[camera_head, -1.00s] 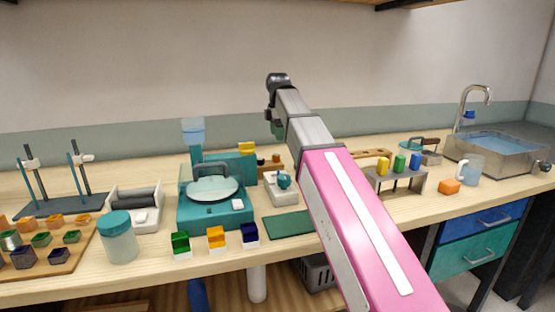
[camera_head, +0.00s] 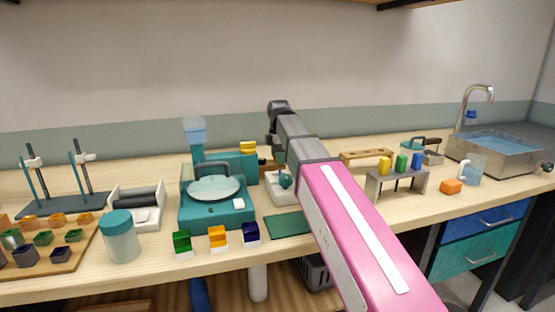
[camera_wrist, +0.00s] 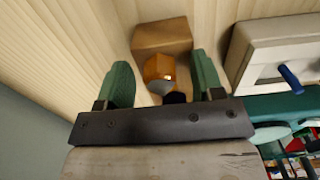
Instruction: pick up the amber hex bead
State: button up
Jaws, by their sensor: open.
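The amber hex bead (camera_wrist: 160,70) shows in the wrist view, on or just in front of a brown wooden block (camera_wrist: 162,36). Whether it touches the block cannot be told. My gripper (camera_wrist: 160,62) is open, with one green finger on each side of the bead and gaps between. The bead's near end is partly cut off by a dark part at the gripper's base. In the head view my gripper (camera_head: 274,148) is above the back of the bench, beside the teal machine, and the bead cannot be made out there.
A white device (camera_wrist: 280,50) lies close to the right finger in the wrist view. In the head view, the teal machine (camera_head: 215,213) stands left of my arm, a green mat (camera_head: 287,225) lies in front, and a rack with coloured blocks (camera_head: 400,181) stands to the right.

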jog(key=c, duration=1)
jog(key=shift+r, duration=0.15)
notch_tip(320, 180, up, 10)
jog(key=shift+f, duration=0.1)
